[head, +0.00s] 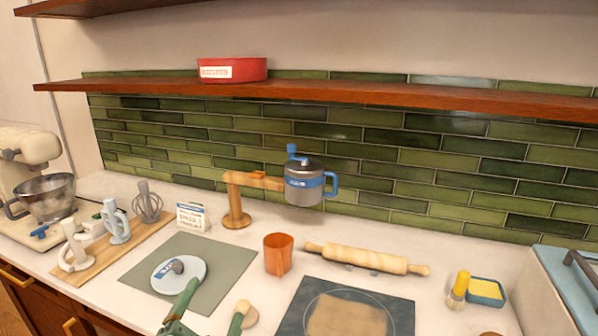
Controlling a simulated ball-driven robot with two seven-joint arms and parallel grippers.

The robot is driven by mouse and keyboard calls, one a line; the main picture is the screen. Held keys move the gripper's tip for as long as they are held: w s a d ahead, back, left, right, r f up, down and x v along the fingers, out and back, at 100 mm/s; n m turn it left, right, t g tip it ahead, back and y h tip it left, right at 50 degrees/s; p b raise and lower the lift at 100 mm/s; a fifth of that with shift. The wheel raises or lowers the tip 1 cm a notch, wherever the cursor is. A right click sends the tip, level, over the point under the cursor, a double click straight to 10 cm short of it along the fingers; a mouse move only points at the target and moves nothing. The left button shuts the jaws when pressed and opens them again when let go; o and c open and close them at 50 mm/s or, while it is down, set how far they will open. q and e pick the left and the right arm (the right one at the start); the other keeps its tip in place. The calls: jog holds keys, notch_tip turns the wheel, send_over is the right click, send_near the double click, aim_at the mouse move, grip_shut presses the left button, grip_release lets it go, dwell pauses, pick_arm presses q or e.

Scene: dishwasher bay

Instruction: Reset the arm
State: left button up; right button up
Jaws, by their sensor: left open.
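My left gripper (218,296) is at the bottom edge, left of centre. Its green fingers are spread apart and nothing shows between them. The rest of my left arm is out of frame. A wooden stand with a sideways arm (237,205) stands behind, near the tiled wall. A grey and blue pot (304,186) with a handle is at its arm's end. My right gripper is not in view.
An orange cup (278,255), a rolling pin (366,259) and a dark board (395,313) lie right of the mat. A wooden board (103,259) with whisk and beaters, and a mixer (27,158), stand left. A shelf (420,96) with a red dish (233,69) runs above.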

pick_arm(q)
jog(key=s+a+f+n+g+y, duration=0.4)
jog(key=s+a+f+g+y, duration=0.3)
jog(key=s+a+f+g, duration=0.8)
jog(key=s+d+f+h, duration=0.1)
jog(key=s+f, duration=0.2)
jog(key=f, duration=0.7)
jog(key=s+d+f+h, duration=0.1)
jog(key=s+d+f, duration=0.15)
jog(key=f, duration=0.85)
jog(key=s+f+h, duration=0.2)
jog(key=s+f, duration=0.2)
jog(key=f, duration=0.6)
jog(key=s+f+n+g, duration=0.1)
jog(key=s+f+n, duration=0.1)
jog(key=s+f, duration=0.5)
jog(key=s+f+n+g+h, duration=0.1)
jog(key=s+f+g, duration=0.1)
jog(key=s+f, duration=0.5)
jog(key=s, duration=0.4)
jog(key=shift+s+n, duration=0.3)
jog(key=shift+n, duration=0.1)
jog(key=shift+o, duration=0.6)
